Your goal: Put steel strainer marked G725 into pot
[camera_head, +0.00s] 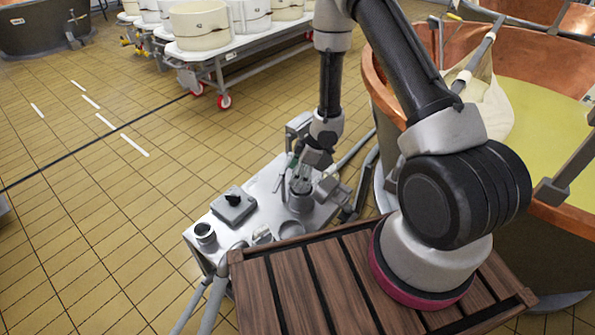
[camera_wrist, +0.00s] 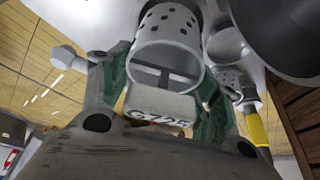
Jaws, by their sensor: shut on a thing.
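My gripper (camera_wrist: 163,88) is shut on the steel strainer (camera_wrist: 168,48) marked G725. The strainer is a grey perforated cylinder. Its block-like tab with the mark sits between the green finger pads. In the head view my gripper (camera_head: 312,160) is over the right part of a small grey table (camera_head: 268,195), with the strainer (camera_head: 300,196) just below it. I cannot tell whether the strainer touches the tabletop. A short round vessel with a dark inside (camera_head: 204,233) stands at the table's front left corner. It may be the pot, but I cannot be sure.
A grey box with a black knob (camera_head: 233,205) stands on the table. A smaller perforated strainer (camera_wrist: 231,78) and a yellow-handled tool (camera_wrist: 257,128) are close to my gripper. A large copper vat (camera_head: 380,95) is at right. Tiled floor is free at left.

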